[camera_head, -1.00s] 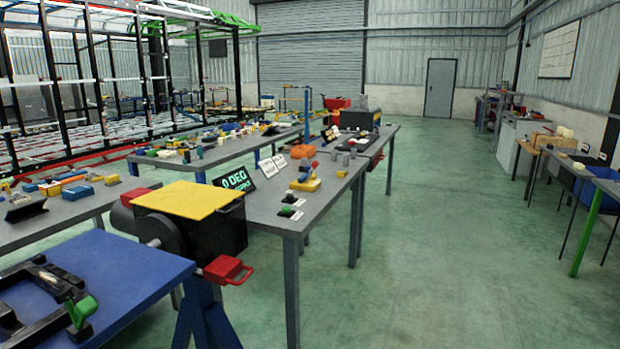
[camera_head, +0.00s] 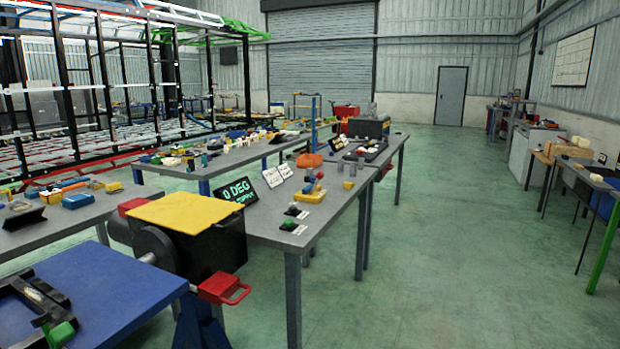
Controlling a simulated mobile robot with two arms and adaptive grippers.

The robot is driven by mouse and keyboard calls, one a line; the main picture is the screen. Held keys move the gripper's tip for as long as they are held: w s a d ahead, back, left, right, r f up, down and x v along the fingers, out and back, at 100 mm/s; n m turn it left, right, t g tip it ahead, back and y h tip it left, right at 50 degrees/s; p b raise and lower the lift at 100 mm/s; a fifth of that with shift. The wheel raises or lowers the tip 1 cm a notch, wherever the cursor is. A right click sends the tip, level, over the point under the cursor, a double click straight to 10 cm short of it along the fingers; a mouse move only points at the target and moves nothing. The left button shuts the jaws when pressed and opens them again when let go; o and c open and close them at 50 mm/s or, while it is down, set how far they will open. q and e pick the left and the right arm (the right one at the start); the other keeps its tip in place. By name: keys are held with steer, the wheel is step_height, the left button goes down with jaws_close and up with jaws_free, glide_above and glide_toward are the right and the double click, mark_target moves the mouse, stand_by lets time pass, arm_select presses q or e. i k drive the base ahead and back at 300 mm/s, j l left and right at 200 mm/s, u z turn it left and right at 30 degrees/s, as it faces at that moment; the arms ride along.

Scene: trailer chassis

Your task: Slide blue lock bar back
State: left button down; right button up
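Neither of my grippers is in view. I cannot single out a blue lock bar with certainty. At the lower left, a blue-topped table (camera_head: 115,285) carries a dark metal fixture (camera_head: 35,300) with a green handle (camera_head: 60,334), cut off by the picture edge. Beside it stands a black box-shaped unit (camera_head: 215,252) with a yellow top (camera_head: 187,212) and a red handle (camera_head: 222,288). A small blue block (camera_head: 78,201) lies among coloured parts on the grey table at the left.
A long grey bench (camera_head: 310,223) holds small parts and a green-lettered sign (camera_head: 237,191). A black frame structure (camera_head: 110,90) stands at the back left. Green floor (camera_head: 450,250) is open at centre right. Another table (camera_head: 590,177) stands at the right edge.

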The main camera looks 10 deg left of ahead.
mark_target(308, 189)
steer(key=i+l, duration=0.25)
steer(key=i, duration=0.3)
steer(key=i+l, duration=0.3)
steer(key=i, duration=0.2)
steer(key=i+l, duration=0.25)
steer(key=i, duration=0.3)
steer(key=i+l, duration=0.25)
steer(key=i, duration=0.3)
steer(key=i+l+u, duration=0.1)
steer(key=i+l, duration=0.2)
steer(key=i, duration=0.25)
steer(key=i+l, duration=0.3)
steer(key=i, duration=0.2)
